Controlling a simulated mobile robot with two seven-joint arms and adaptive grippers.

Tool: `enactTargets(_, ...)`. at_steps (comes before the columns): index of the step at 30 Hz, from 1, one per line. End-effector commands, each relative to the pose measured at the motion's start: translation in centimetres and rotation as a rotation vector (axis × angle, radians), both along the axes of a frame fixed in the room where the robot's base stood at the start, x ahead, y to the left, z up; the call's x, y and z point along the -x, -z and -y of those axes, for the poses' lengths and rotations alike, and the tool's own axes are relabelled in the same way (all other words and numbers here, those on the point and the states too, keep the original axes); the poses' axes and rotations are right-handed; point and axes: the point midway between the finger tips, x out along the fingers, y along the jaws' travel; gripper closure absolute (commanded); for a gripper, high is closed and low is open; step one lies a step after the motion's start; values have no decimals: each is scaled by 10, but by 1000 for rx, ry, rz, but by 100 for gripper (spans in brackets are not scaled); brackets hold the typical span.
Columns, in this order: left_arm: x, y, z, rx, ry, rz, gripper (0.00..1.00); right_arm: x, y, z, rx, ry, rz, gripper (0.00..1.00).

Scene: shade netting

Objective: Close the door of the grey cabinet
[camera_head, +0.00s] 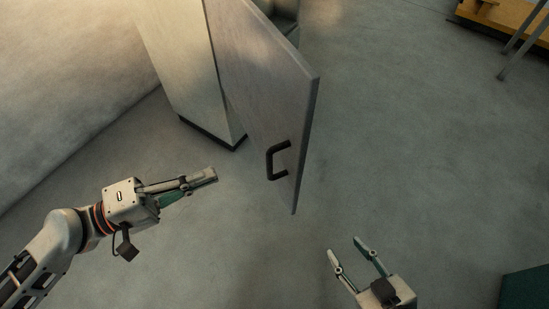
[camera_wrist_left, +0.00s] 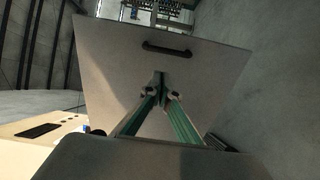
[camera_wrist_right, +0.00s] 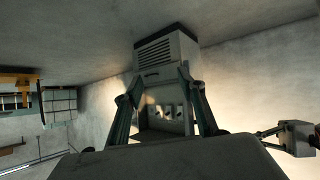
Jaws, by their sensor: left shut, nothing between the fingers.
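The grey cabinet's door (camera_head: 262,85) stands open, swung out from the pale cabinet body (camera_head: 185,65). Its dark bar handle (camera_head: 278,160) is near the free lower edge, on the face turned to the left. In the left wrist view the door panel (camera_wrist_left: 115,60) fills the middle, with the handle (camera_wrist_left: 167,49) above my fingertips. My left gripper (camera_head: 209,176) is shut and empty, to the left of the handle with a gap in the head view. My right gripper (camera_head: 345,245) is open and empty, below and right of the door. The cabinet's interior is mostly hidden in the head view.
The floor (camera_head: 410,140) right of the door is clear. A wall (camera_head: 60,80) runs along the left.

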Motion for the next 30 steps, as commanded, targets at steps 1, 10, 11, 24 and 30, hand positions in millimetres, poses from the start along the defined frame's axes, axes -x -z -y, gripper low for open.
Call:
enactTargets(1,0,-1,0,11,6,-9,100,0,0,0,-1,1,0,60)
enactTargets(10,-13,-10,27,23,11,-5,100,-8,-12,4,11,2,23,60)
enactTargets(11,-16,-11,32,24,10,-3,100,-8,-13,5,16,3,23,60)
enactTargets(24,-49,-10,107,22,9,-5,100,6,4,24,75,7,-23,60)
enactTargets(30,-56,-7,124,21,8,-11,100,7,6,24,76,6,-26,60)
